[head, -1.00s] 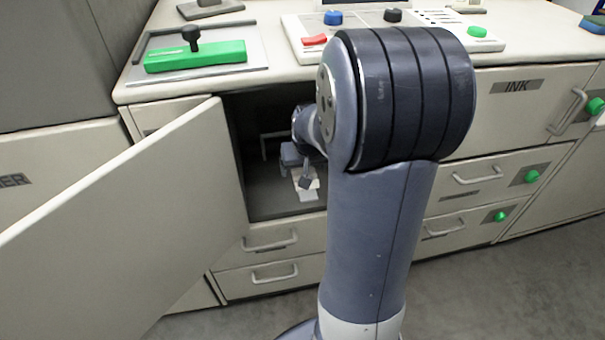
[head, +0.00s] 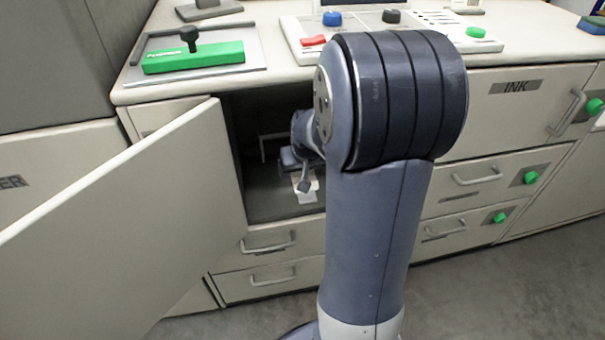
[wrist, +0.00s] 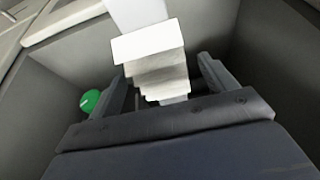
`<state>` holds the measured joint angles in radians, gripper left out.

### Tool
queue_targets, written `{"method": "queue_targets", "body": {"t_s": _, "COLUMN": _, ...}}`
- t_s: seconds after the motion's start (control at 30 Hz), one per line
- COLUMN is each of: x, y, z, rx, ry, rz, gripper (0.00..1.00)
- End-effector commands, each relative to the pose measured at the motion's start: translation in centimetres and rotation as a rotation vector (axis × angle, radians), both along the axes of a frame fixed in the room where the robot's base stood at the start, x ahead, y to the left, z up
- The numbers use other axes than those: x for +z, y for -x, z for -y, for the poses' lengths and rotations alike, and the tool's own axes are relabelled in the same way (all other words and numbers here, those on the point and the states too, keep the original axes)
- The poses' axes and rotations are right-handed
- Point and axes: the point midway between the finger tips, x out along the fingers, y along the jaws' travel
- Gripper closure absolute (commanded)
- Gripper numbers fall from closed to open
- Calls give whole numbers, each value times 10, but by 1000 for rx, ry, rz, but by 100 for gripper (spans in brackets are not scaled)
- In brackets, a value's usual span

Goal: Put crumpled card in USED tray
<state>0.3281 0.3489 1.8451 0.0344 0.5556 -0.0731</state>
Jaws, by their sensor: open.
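A white, pleated card (wrist: 155,68) lies between the two fingers of my gripper (wrist: 162,72) in the wrist view. The fingers are spread, with a gap visible at least on the right side. In the head view, my gripper (head: 304,186) is inside the open cupboard, low over its floor, with white card (head: 306,197) showing beside and below it. My arm hides part of the cupboard's right side. I cannot make out a tray marked USED in either view.
The cupboard door (head: 120,215) stands wide open to the left. A green round thing (wrist: 90,100) is near the left finger. Grey cupboard walls (wrist: 265,60) are close on both sides. The counter (head: 270,75) above holds a green block (head: 194,57) and a control panel.

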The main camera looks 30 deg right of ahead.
Motion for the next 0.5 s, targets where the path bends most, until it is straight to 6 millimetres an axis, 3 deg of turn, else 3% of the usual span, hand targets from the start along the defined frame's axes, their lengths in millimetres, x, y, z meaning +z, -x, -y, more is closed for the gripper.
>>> {"method": "queue_targets", "body": {"t_s": 0.1, "x": 0, "y": 0, "z": 0, "rx": 0, "ry": 0, "rz": 0, "gripper": 22}}
{"method": "queue_targets", "body": {"t_s": 0.5, "x": 0, "y": 0, "z": 0, "rx": 0, "ry": 0, "rz": 0, "gripper": 54}}
